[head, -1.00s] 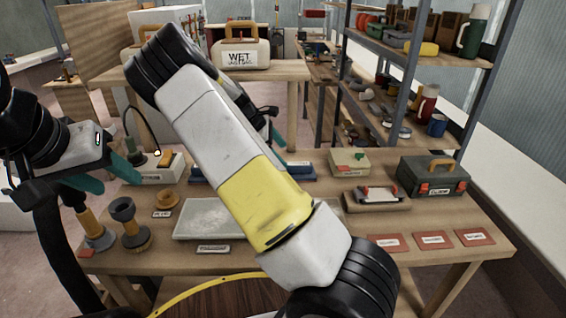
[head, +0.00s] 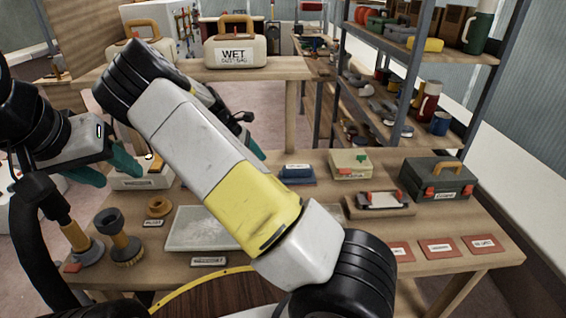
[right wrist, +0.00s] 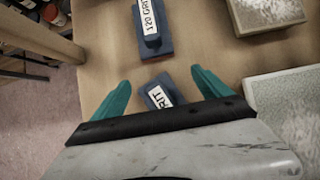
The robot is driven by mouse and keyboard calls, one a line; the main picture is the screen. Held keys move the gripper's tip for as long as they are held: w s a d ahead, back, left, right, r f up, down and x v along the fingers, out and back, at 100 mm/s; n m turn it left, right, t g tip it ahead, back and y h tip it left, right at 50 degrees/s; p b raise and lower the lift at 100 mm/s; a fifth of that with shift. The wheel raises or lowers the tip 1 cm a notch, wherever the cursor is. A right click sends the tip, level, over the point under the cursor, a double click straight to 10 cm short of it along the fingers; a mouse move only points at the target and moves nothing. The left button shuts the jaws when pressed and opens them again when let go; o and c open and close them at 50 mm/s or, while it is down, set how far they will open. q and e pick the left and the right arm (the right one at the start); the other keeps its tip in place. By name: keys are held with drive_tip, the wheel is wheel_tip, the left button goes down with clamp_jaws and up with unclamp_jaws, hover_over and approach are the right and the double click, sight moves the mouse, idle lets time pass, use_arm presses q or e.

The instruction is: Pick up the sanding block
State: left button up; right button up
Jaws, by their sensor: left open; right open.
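Two blue sanding blocks with white labels show in the right wrist view. One (right wrist: 151,45), labelled "120 GRIT", lies at the top. The other (right wrist: 150,88) is lower, partly hidden by my gripper, its label ending in "RIT". My right gripper (right wrist: 160,92) is open, with its teal fingers on either side of the lower block and not visibly touching it. In the head view one blue block (head: 297,179) lies on the table right of my right arm, which covers the area beside it. My left gripper (head: 107,167) is open and empty at the table's left.
A pale slab (head: 195,230) lies on the workbench (head: 345,245). A grey toolbox (head: 436,181), a cream box (head: 350,164) and a tray with a red-ended tool (head: 383,202) stand at the right. Brushes stand at the left. Red cards lie at the front right.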

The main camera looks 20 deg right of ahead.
sight(294, 167)
drive_tip(key=d, duration=0.2)
drive_tip(key=s+d, duration=0.1)
drive_tip(key=d, duration=0.2)
drive_tip(key=s+d, duration=0.1)
drive_tip(key=d, duration=0.2)
drive_tip(key=shift+s+d, duration=0.1)
drive_tip(key=shift+d, duration=0.15)
drive_tip(key=x, duration=0.5)
drive_tip(key=shift+s+d, duration=0.1)
drive_tip(key=shift+d, duration=0.4)
drive_tip(key=c, duration=1.6)
drive_tip(key=shift+c, duration=0.2)
drive_tip(key=shift+r, duration=0.1)
